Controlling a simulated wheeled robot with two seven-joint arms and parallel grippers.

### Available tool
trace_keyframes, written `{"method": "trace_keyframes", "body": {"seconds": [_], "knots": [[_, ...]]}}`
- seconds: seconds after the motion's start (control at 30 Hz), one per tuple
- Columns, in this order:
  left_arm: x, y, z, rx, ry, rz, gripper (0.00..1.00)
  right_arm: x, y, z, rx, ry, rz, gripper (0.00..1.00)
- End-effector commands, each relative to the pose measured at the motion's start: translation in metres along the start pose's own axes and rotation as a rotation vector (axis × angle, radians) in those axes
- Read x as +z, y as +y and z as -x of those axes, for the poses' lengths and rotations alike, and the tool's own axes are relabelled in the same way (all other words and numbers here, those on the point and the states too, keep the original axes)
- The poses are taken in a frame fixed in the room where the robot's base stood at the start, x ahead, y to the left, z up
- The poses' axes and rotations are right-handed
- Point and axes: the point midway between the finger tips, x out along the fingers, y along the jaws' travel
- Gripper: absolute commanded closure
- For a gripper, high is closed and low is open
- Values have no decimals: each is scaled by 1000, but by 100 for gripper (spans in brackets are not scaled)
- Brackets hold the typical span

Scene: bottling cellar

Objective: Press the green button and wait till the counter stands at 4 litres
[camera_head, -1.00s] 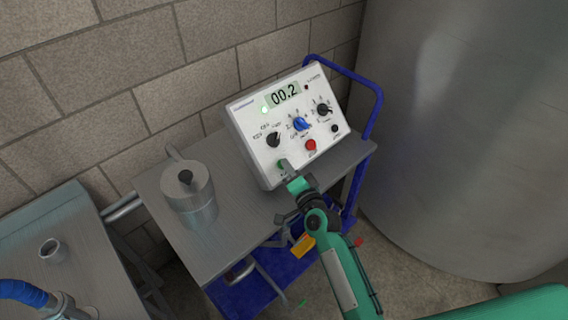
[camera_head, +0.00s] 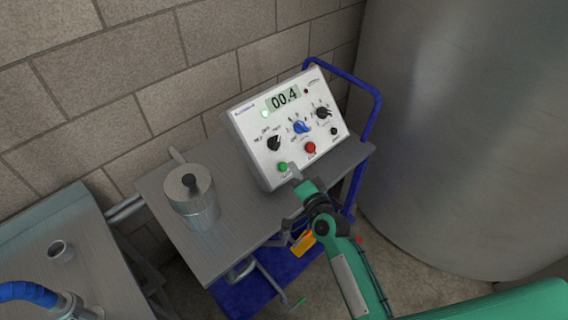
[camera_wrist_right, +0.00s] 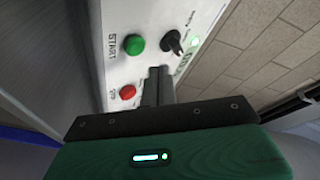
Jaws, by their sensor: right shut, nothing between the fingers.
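The white control box (camera_head: 262,150) stands tilted back on the grey cart top. Its counter display (camera_head: 284,97) reads 00.4, and a green lamp (camera_head: 265,113) beside it is lit. The green button (camera_head: 283,167) is at the panel's lower left; it also shows in the right wrist view (camera_wrist_right: 134,44), marked START. The red button (camera_head: 310,147) is to its right and also shows in the right wrist view (camera_wrist_right: 128,92). My right gripper (camera_head: 296,172) is shut and empty, just right of the green button and apart from it. My left gripper is not in view.
A lidded metal can (camera_head: 193,200) stands on the cart (camera_head: 240,240), left of the box. A blue rail (camera_head: 372,100) rises at the cart's right. A large grey tank (camera_head: 460,140) fills the right side. Another table (camera_head: 40,240) with a small cup (camera_head: 60,251) is at left.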

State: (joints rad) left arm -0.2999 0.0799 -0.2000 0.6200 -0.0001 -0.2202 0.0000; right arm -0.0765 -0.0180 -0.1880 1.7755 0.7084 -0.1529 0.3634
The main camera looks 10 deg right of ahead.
Motion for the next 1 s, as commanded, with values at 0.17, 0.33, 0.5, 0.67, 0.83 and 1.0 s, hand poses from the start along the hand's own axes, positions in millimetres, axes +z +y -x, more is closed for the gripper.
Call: {"method": "trace_keyframes", "body": {"seconds": [0.17, 0.33, 0.5, 0.67, 0.83, 1.0], "knots": [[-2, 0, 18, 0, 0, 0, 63, -11, -13, 13, 1, -1, 1, 100], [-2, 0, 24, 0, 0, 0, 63, -16, -17, 21, 0, 0, 0, 100], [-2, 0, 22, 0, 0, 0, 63, -16, -16, 21, -1, 0, 0, 100], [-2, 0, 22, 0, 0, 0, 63, -16, -16, 21, -1, 0, 0, 100], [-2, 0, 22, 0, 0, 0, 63, -16, -16, 21, -1, 0, 0, 100], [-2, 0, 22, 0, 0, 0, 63, -16, -16, 21, -1, 0, 0, 100]]}}
